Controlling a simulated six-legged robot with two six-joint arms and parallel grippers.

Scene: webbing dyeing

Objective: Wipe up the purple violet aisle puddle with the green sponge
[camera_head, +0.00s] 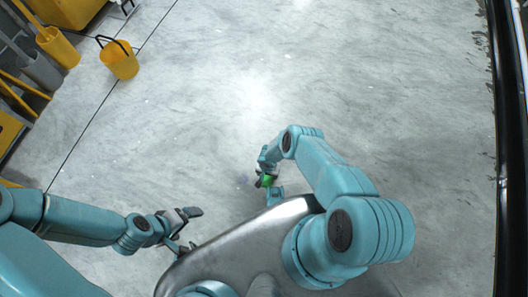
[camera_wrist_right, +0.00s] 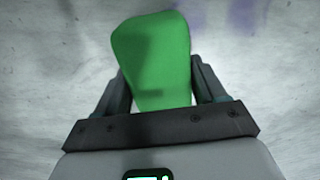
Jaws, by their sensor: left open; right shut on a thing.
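The green sponge (camera_wrist_right: 153,62) is held between the two fingers of my right gripper (camera_wrist_right: 158,90) in the right wrist view. In the head view the sponge (camera_head: 265,181) shows as a small green patch at my right gripper (camera_head: 267,182), low over the floor. The purple puddle (camera_wrist_right: 243,14) shows faintly at the top of the right wrist view, beyond the sponge and to its right. In the head view a faint purple trace of it (camera_head: 243,180) lies just left of the sponge. My left gripper (camera_head: 193,228) is open and empty, left of my body.
A yellow bucket (camera_head: 119,60) with a dark handle stands on the floor at the upper left. Another yellow bucket (camera_head: 58,48) and yellow equipment line the left edge. A dark edge (camera_head: 508,150) runs down the right side. The grey marble floor (camera_head: 300,80) ahead is clear.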

